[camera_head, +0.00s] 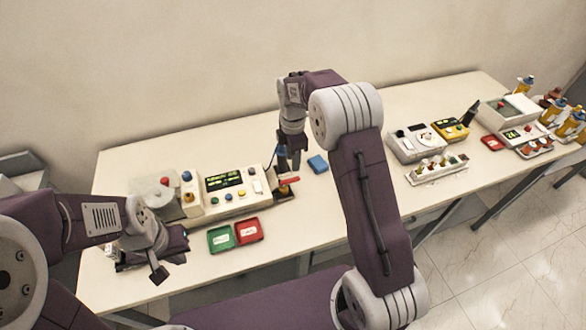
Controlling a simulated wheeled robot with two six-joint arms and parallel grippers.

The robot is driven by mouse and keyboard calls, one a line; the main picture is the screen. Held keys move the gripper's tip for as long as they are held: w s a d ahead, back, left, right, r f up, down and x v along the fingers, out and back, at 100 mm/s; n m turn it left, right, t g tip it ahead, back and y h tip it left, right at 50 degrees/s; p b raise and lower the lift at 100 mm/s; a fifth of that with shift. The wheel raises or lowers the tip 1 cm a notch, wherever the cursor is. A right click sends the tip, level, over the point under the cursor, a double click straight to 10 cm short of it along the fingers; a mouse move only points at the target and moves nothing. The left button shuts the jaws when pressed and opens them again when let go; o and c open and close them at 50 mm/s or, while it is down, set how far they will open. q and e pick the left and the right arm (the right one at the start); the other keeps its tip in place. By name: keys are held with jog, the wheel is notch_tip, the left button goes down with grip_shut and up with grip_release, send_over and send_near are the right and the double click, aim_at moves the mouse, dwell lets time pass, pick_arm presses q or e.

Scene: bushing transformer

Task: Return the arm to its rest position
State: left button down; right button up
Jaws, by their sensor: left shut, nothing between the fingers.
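My left arm comes in from the left. Its gripper (158,273) is shut and empty, over the table's front left edge, in front of the grey and white machine. My right arm reaches up and over the table (330,215). Its gripper (289,163) points down beside the right end of the white control box (232,190), close to a small dark stand with a red part (287,181). The arm's wrist and the small scale of the fingers hide whether it holds anything.
A green tray (221,239) and a red tray (248,231) lie in front of the control box. A blue block (318,164) lies right of my right gripper. A white meter box (415,143), a rack of small parts (437,168) and several bottles stand further right.

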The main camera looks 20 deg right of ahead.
jog(key=shift+r, duration=0.15)
dwell(0.3)
jog(key=s+r+m+b, duration=0.2)
jog(key=s+m+b, duration=0.2)
jog(key=s, duration=0.6)
jog(key=s+f+m+t, duration=0.1)
jog(key=s+f+m, duration=0.5)
jog(key=s+m, duration=0.5)
jog(key=m, duration=0.4)
jog(key=shift+s+d, duration=0.35)
jog(key=shift+d, duration=0.05)
jog(key=shift+f, duration=0.1)
